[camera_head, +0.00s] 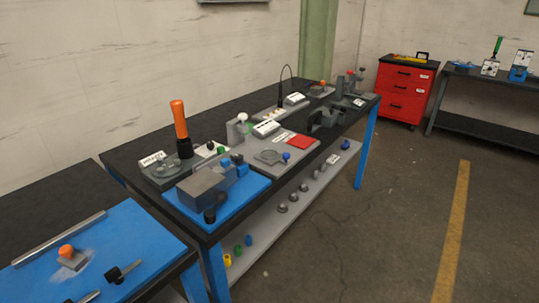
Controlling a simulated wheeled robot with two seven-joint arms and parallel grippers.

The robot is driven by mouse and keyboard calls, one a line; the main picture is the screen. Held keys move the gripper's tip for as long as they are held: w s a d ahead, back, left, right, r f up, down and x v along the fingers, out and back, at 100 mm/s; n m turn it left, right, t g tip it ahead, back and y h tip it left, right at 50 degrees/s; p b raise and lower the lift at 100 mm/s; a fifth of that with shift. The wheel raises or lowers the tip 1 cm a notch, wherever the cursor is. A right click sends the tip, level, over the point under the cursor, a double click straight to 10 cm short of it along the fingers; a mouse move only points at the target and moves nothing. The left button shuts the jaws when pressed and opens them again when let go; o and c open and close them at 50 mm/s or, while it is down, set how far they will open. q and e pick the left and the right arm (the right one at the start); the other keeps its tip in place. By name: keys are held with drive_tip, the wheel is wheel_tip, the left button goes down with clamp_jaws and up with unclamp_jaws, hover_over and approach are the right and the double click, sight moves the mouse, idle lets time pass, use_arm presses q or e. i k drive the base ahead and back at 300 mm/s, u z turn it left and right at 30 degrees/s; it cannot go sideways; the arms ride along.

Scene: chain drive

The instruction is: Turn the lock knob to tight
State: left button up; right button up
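Neither of my grippers shows in the head view. Several knobs are on the long black bench, and I cannot tell which one is the lock knob; labels are too small to read. A black knob (209,215) is at the front of a grey block (203,188) on a blue board (256,190). A small blue knob (286,156) stands on a light grey plate (305,150) beside a grey ring (268,156) and a red square (300,142). No knob's tight or loose position can be made out.
An upright orange handle (180,120) stands on a grey base at the bench's left end. A blue-topped table (130,235) is at lower left. A red drawer cabinet (405,90) and another bench stand at the back right. Floor (390,220) right of the bench is clear.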

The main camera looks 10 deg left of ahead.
sight(238, 159)
drive_tip(key=z, duration=0.7)
drive_tip(key=i, duration=1)
drive_tip(key=u, duration=2.55)
